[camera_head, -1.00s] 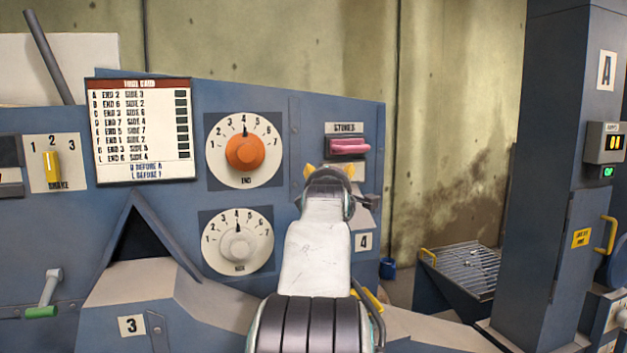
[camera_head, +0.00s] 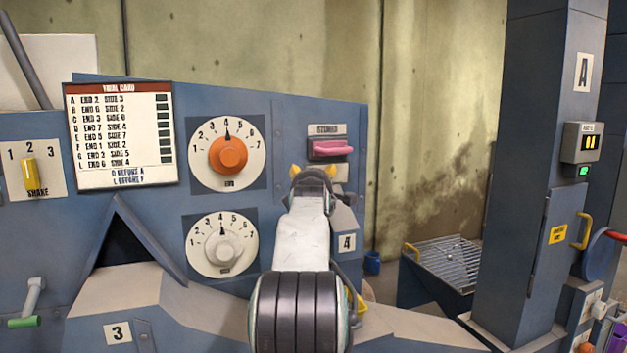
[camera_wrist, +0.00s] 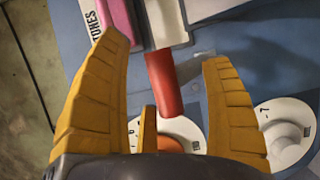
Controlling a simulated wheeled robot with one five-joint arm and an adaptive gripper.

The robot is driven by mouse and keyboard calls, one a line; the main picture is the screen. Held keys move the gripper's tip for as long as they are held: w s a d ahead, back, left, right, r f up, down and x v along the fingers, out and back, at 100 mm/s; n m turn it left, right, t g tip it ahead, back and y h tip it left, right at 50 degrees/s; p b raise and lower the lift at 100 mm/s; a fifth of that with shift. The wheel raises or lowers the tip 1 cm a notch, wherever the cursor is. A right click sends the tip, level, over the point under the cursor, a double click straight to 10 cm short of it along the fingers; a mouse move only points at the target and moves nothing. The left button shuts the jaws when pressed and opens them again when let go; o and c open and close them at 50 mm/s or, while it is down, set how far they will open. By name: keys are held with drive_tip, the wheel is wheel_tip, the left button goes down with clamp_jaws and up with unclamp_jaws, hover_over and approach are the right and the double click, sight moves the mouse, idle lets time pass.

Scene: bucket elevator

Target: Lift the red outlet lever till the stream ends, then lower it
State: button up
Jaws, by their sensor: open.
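A red lever handle (camera_wrist: 164,85) shows in the wrist view, sticking out from a pale block beneath the pink handle (camera_wrist: 90,15). My gripper (camera_wrist: 163,50) is open, with one yellow finger on each side of the red handle and gaps visible on both sides in the picture. I cannot tell how deep the handle sits between the fingers. In the head view my gripper (camera_head: 313,171) is in front of the panel, just below the pink handle (camera_head: 330,148), and hides the red lever. No stream can be made out.
The panel carries an orange knob (camera_head: 228,155), a white knob (camera_head: 222,251) and a trial card (camera_head: 120,135). A metal grate (camera_head: 450,262) is right of the panel, beside blue column A (camera_head: 530,150).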

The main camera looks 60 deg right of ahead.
drive_tip(key=shift+c, duration=0.2)
drive_tip(key=c, duration=1.4)
